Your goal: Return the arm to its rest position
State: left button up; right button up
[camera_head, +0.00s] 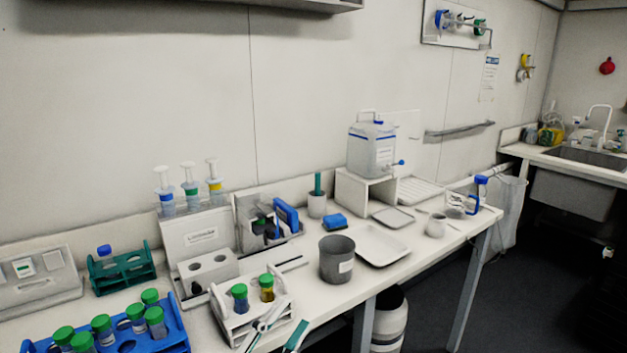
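The white bench (335,318) runs along the wall from the lower left toward the right. A white rack (236,325) on it holds two green-capped vials, one with dark blue contents (240,300) and one with yellow contents (267,290). A blue rack (176,330) at the lower left holds several green-capped vials.
A dark grey bin (337,262), a white tray (383,247) and a blue sponge (334,222) stand mid-bench. A water container (372,150) sits on a raised stand. A green rack (122,270) is at the left. The sink (585,157) is far right; dark floor lies in front.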

pick_arm(q)
jog(key=s+a+f+n+g+y, duration=0.15)
jog(key=a+f+n+y, duration=0.35)
jog(key=f, duration=0.6)
jog(key=s+a+f+n+g+y, duration=0.15)
jog(key=a+f+n+y, duration=0.35)
jog(key=f, duration=0.6)
jog(key=s+a+f+n+g, duration=0.2)
jog(key=s+f+n, duration=0.1)
jog(key=s+f, duration=0.3)
jog(key=s+a+f+n+g+y, duration=0.1)
jog(key=s+a+f+n+g, duration=0.1)
jog(key=s+f, duration=0.4)
notch_tip(320, 180, down, 2)
jog(key=shift+a+n, duration=0.5)
jog(key=shift+a, duration=0.25)
